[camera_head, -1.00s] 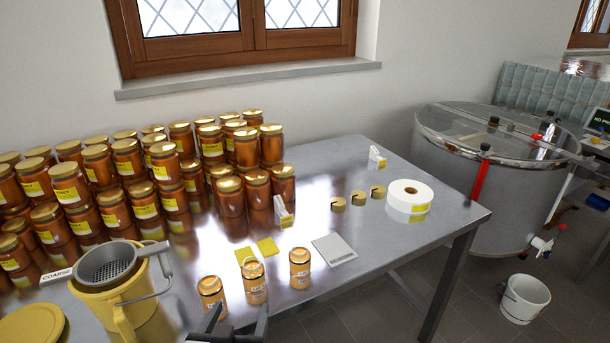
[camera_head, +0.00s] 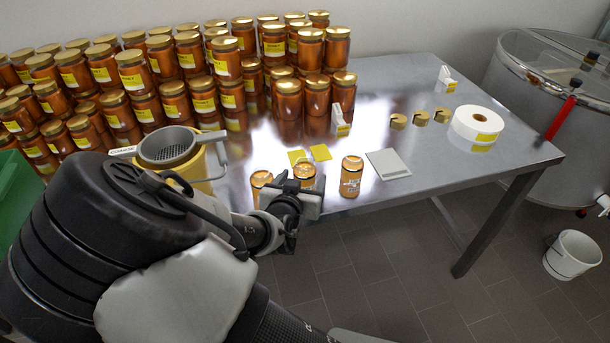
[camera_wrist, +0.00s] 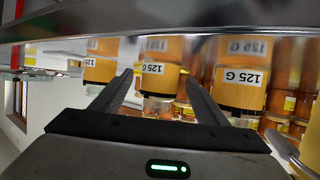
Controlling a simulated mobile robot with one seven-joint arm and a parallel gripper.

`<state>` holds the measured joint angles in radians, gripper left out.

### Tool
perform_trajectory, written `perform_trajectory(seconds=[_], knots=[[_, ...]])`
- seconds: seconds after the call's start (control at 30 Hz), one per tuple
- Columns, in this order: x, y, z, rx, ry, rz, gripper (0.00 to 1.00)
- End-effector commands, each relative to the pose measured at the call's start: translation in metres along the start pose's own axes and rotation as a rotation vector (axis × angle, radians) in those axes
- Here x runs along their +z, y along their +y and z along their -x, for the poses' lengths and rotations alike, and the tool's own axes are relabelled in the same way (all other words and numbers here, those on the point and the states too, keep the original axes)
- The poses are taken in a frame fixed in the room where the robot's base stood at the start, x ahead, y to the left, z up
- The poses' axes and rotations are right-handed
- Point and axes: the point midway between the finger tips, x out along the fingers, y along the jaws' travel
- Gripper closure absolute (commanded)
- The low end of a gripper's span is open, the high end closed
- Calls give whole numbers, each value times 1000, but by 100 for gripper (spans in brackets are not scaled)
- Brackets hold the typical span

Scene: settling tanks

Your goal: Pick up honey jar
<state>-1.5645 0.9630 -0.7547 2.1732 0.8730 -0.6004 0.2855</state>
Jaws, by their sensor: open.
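The left one (camera_head: 261,181), the middle one (camera_head: 304,173) and the right one (camera_head: 351,177) show in the head view. My gripper (camera_head: 292,183) is at the front edge and partly covers the left and middle jars. In the wrist view, which is upside down, my gripper (camera_wrist: 163,82) is open. The middle jar (camera_wrist: 160,76), labelled 125 G, shows between its fingers. A jar (camera_wrist: 240,82) stands to the right and another (camera_wrist: 101,66) to the left. The fingers hold nothing.
The metal table (camera_head: 400,90) carries many stacked large honey jars (camera_head: 140,75) at the back left. A strainer on a yellow bucket (camera_head: 168,147) stands left.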

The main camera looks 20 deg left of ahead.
Motion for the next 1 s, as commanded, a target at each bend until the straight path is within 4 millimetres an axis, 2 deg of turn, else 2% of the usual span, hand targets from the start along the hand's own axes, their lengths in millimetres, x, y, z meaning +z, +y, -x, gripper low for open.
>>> perform_trajectory(seconds=[0.1, 0.2, 0.47, 0.77, 1.0], knots=[[1, 0, -19, 2, 0, 0, 32], [1, 0, -26, 1, 0, 0, 32], [0, 0, -27, 0, 0, 0, 34], [0, 0, -27, 0, 0, 0, 84], [-3, 0, -26, 0, 1, -1, 84]])
